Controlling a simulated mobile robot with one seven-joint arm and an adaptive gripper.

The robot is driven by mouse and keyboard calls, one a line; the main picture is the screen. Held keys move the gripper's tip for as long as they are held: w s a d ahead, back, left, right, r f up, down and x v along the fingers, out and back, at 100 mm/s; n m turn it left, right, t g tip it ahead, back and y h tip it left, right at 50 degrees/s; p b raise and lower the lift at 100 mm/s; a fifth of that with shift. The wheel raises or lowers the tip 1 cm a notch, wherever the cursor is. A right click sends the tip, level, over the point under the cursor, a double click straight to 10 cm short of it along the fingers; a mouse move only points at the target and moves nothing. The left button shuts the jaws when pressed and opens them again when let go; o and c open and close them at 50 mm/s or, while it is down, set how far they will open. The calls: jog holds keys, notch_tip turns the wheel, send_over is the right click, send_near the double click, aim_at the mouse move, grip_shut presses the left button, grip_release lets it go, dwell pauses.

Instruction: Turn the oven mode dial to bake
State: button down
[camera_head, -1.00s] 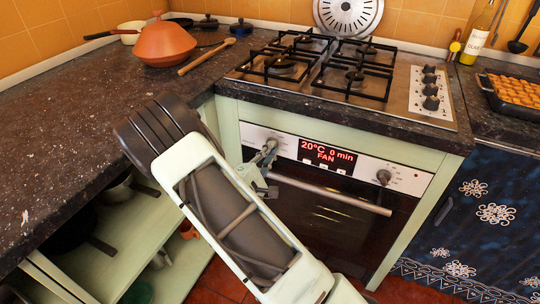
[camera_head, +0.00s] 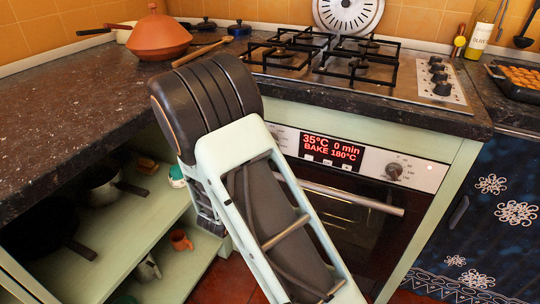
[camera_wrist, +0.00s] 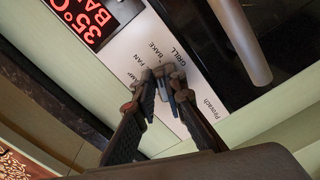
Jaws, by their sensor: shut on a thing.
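The oven's control panel shows in the head view with a lit display (camera_head: 331,148) reading "35°C 0 min BAKE 180°C". Part of the display shows in the wrist view (camera_wrist: 90,18). The oven mode dial (camera_wrist: 164,88) is in the wrist view, mostly covered by the fingers, with the labels GRILL, BAKE, FAN and LAMP around it. My gripper (camera_wrist: 166,78) is shut on the dial, one finger on each side. In the head view my arm hides both gripper and mode dial.
The temperature dial (camera_head: 395,171) is at the panel's right. The oven door handle (camera_head: 350,194) runs below the panel. The hob (camera_head: 400,82) and dark worktop (camera_head: 75,130) are above. Open shelves (camera_head: 160,205) with pots are at the left of my arm.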

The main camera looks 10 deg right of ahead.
jog(key=shift+f+m, duration=0.1)
jog(key=shift+m, duration=0.5)
jog(key=c, duration=2)
grip_release()
jog(key=shift+a, duration=0.1)
jog(key=v, duration=1.2)
